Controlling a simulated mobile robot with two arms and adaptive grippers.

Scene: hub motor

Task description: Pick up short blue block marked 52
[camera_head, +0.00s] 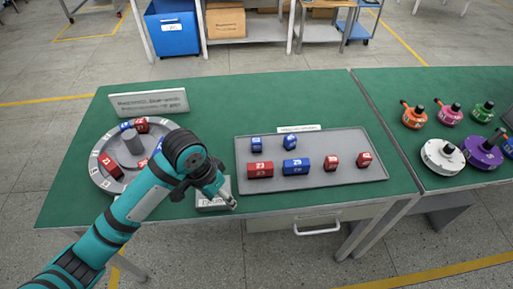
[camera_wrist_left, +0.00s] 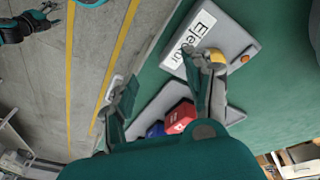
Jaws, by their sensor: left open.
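Two short blue blocks stand near the back edge of the grey tray (camera_head: 315,181), a left one (camera_head: 256,144) and a right one (camera_head: 290,143). Their numbers are too small to read, so I cannot tell which is 52. My left gripper (camera_head: 225,195) is open and empty, left of the tray's front left corner and above a small grey panel. In the left wrist view, its fingers (camera_wrist_left: 163,78) are spread wide, with nothing between the tips. A red block (camera_wrist_left: 180,117) and part of a blue block (camera_wrist_left: 155,130) lie on the tray beyond.
The tray also holds a long red block (camera_head: 260,170), a long blue block (camera_head: 295,167) and two short red ones. A round grey fixture (camera_head: 106,180) with blocks stands left, partly behind my arm. Coloured motors stand right.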

